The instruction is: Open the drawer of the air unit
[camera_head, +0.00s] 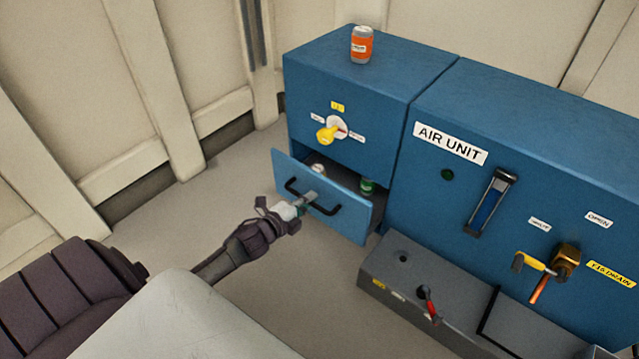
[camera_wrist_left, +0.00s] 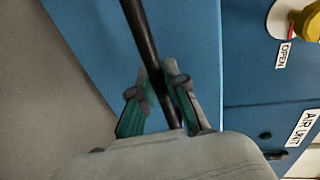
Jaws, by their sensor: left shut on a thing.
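The blue air unit (camera_head: 520,125) stands at the right with an "AIR UNIT" label. The drawer (camera_head: 338,216) in its left cabinet is pulled partly out, and its inside shows from above. A black bar handle (camera_head: 325,210) runs across the drawer front. My left gripper (camera_head: 308,199) is at the handle, shut on it. In the left wrist view the dark handle (camera_wrist_left: 143,40) passes between the two green-padded fingers (camera_wrist_left: 160,105). The drawer front (camera_wrist_left: 185,35) fills the background there. My right gripper is not in view.
Small cans, one green (camera_head: 367,187), are in the drawer. An orange can (camera_head: 361,44) stands on top of the cabinet. A yellow knob (camera_head: 327,135) is above the drawer. A grey box (camera_head: 400,258) with a red lever (camera_head: 428,300) sits right of the drawer. Floor (camera_head: 185,215) is clear at left.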

